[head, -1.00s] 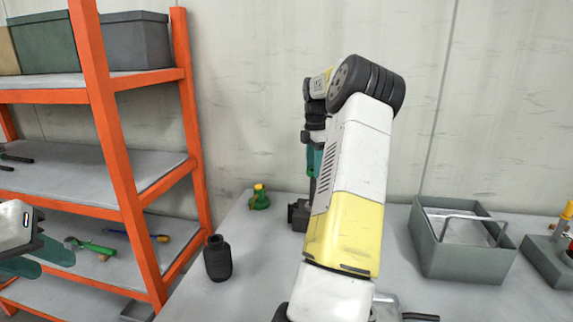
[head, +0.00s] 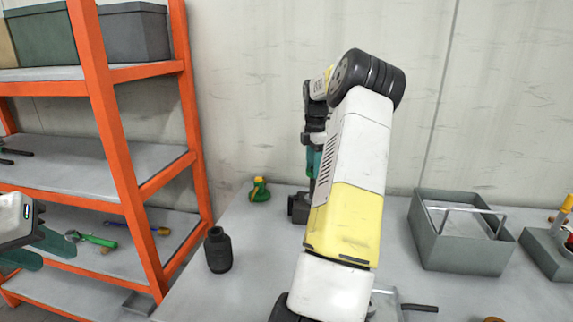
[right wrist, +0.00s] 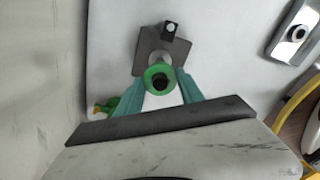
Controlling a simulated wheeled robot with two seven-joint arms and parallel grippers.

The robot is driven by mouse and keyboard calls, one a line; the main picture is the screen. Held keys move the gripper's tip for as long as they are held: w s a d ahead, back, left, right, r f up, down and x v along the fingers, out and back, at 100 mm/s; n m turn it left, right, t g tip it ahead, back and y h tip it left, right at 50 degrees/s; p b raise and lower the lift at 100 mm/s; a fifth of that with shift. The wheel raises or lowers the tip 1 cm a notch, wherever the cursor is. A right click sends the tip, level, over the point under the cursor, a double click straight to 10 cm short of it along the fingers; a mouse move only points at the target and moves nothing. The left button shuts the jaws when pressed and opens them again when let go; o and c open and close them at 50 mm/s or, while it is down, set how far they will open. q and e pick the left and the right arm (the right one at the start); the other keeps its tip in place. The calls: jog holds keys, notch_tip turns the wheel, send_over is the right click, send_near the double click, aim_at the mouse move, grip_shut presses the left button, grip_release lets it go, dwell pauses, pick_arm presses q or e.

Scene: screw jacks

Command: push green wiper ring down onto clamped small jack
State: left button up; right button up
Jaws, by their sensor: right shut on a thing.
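The green wiper ring (right wrist: 148,73) is between the teal fingertips of my right gripper (right wrist: 161,86), which is shut on it. The ring shows a dark round centre. It lies in line with the grey clamp block (right wrist: 150,42) in the right wrist view; whether it touches the clamped jack I cannot tell, as the jack is mostly hidden. In the head view, the clamp (head: 298,208) stands on the table, and my right gripper (head: 313,160) is partly hidden behind my forearm. My left gripper (head: 36,252) is at the left edge, fingers apart, empty.
A green jack with a yellow top (head: 260,190) stands on the table left of the clamp. A black cylinder (head: 218,252) stands nearer the front. A grey bin (head: 460,250) is on the right. An orange shelf (head: 130,170) stands at left.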

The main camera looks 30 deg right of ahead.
aim_at(312, 190)
jog(key=shift+f, duration=2.9)
jog(key=shift+f, duration=0.25)
jog(key=shift+f, duration=1.15)
jog(key=shift+s+f, duration=0.1)
jog(key=shift+f, duration=0.05)
